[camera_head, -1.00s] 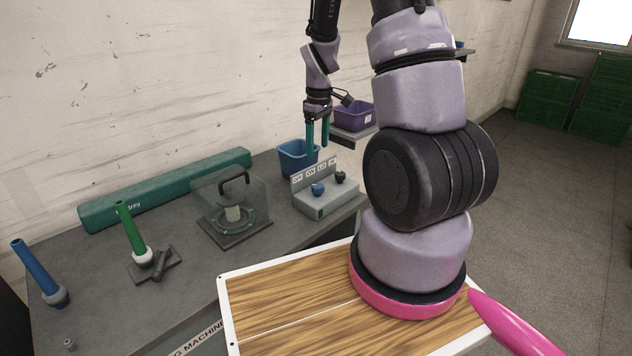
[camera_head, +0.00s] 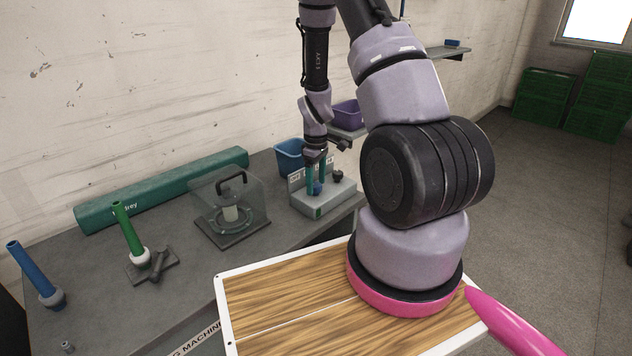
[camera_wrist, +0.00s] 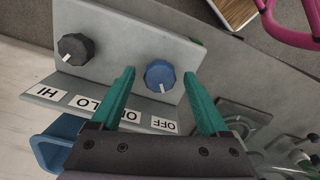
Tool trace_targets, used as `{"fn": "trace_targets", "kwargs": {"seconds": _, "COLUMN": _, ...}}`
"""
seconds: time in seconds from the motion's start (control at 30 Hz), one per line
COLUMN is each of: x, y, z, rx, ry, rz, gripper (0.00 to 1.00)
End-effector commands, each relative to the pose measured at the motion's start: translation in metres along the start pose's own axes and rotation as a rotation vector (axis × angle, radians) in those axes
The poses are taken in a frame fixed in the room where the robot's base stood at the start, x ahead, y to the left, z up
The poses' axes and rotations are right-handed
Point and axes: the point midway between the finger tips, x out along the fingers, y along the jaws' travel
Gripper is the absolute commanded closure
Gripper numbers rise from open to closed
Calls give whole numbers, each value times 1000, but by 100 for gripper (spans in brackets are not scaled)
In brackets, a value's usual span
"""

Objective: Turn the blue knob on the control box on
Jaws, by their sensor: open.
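The grey control box (camera_head: 335,198) stands on the bench in the head view, and it also fills the upper left of the wrist view (camera_wrist: 115,60). Its blue knob (camera_wrist: 159,75) has a white pointer line and lies between and just beyond my fingertips in the wrist view. In the head view the blue knob (camera_head: 317,188) is partly hidden by my fingers. My gripper (camera_wrist: 160,72) has green fingers and is open, one finger on each side of the knob; I cannot tell if they touch it. It also shows in the head view (camera_head: 316,192), pointing down.
A black knob (camera_wrist: 75,48) sits on the same box, beside the HI and LO labels. OFF and ON labels are on the raised back plate. A blue bin (camera_head: 289,158) stands behind the box. A clear-covered device (camera_head: 230,208) stands to the left.

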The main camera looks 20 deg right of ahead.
Motion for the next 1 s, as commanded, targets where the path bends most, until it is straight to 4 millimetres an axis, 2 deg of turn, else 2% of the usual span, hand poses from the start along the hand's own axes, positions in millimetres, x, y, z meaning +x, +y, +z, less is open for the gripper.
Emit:
{"fn": "trace_targets", "kwargs": {"seconds": 0.23, "x": 1, "y": 0, "z": 0, "rx": 0, "ry": 0, "rz": 0, "gripper": 22}}
{"fn": "trace_targets", "kwargs": {"seconds": 0.27, "x": 1, "y": 0, "z": 0, "rx": 0, "ry": 0, "rz": 0, "gripper": 29}}
{"fn": "trace_targets", "kwargs": {"seconds": 0.3, "x": 1, "y": 0, "z": 0, "rx": 0, "ry": 0, "rz": 0, "gripper": 45}}
{"fn": "trace_targets", "kwargs": {"seconds": 0.43, "x": 0, "y": 0, "z": 0, "rx": 0, "ry": 0, "rz": 0, "gripper": 94}}
{"fn": "trace_targets", "kwargs": {"seconds": 0.47, "x": 0, "y": 0, "z": 0, "rx": 0, "ry": 0, "rz": 0, "gripper": 100}}
{"fn": "trace_targets", "kwargs": {"seconds": 0.77, "x": 0, "y": 0, "z": 0, "rx": 32, "ry": 0, "rz": 0, "gripper": 100}}
{"fn": "trace_targets", "kwargs": {"seconds": 1.0, "x": 0, "y": 0, "z": 0, "rx": 160, "ry": 0, "rz": 1, "gripper": 100}}
